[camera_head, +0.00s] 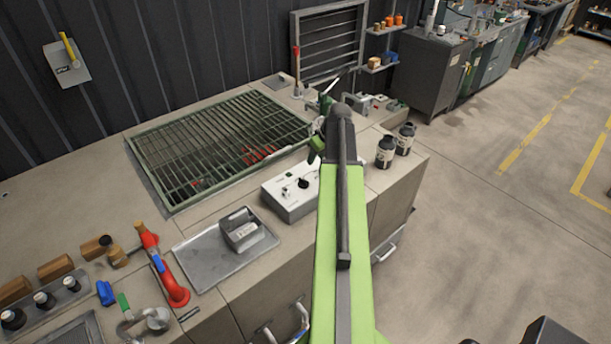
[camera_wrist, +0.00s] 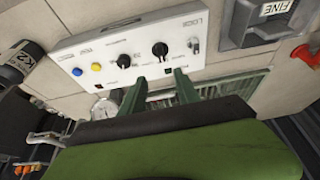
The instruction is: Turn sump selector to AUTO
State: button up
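A pale control box (camera_head: 291,194) sits on the counter; its face fills the upper wrist view (camera_wrist: 105,33). The wrist view shows two black knobs, one in the middle (camera_wrist: 124,60) and one further right (camera_wrist: 160,49). The small labels are too blurred to tell which is the sump selector or where it points. My gripper (camera_wrist: 162,84) has two green fingers spread apart with nothing between them. The fingertips are near the panel's lower edge, below the right knob; contact cannot be told. In the head view my green arm hides part of the box and most of the gripper.
The panel also has a yellow button (camera_wrist: 96,67), a blue button (camera_wrist: 77,72) and a metal switch (camera_wrist: 194,45). A green grate (camera_head: 215,140) lies behind the box. Dark bottles (camera_head: 386,152) stand right of my arm. A grey tray (camera_head: 205,262) lies front left.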

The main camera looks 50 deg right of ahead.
aim_at(304, 180)
jog(key=b+x, duration=1.6)
jog(key=x, duration=0.1)
jog(key=shift+s+f, duration=0.15)
jog(key=shift+f, duration=0.25)
jog(key=shift+r, duration=0.1)
grip_shut()
